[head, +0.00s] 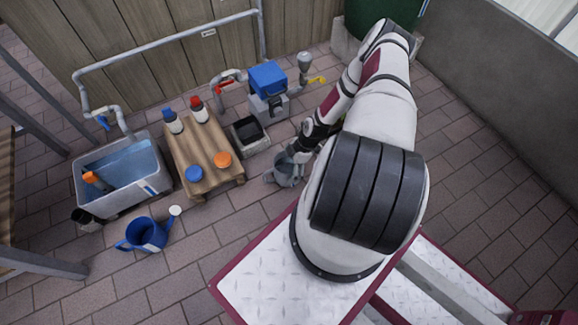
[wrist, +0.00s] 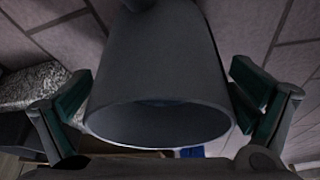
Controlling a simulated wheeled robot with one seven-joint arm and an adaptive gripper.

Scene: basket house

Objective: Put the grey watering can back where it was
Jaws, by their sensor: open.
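The grey watering can (head: 283,173) stands on the paved floor, to the right of the wooden pallet table, partly hidden by my arm. In the wrist view the grey can body (wrist: 158,70) fills the middle, with its round open rim facing the camera. My gripper (head: 299,153) is at the can. In the wrist view my gripper (wrist: 165,100) is open, with one finger on each side of the can. A small gap shows between each finger and the can's wall.
A low wooden table (head: 203,158) holds bottles and a blue and an orange lid. A blue watering can (head: 147,234) stands at the front left, near a water tub (head: 121,176). A black tray (head: 249,136) and a blue-topped pump unit (head: 268,90) stand behind the grey can.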

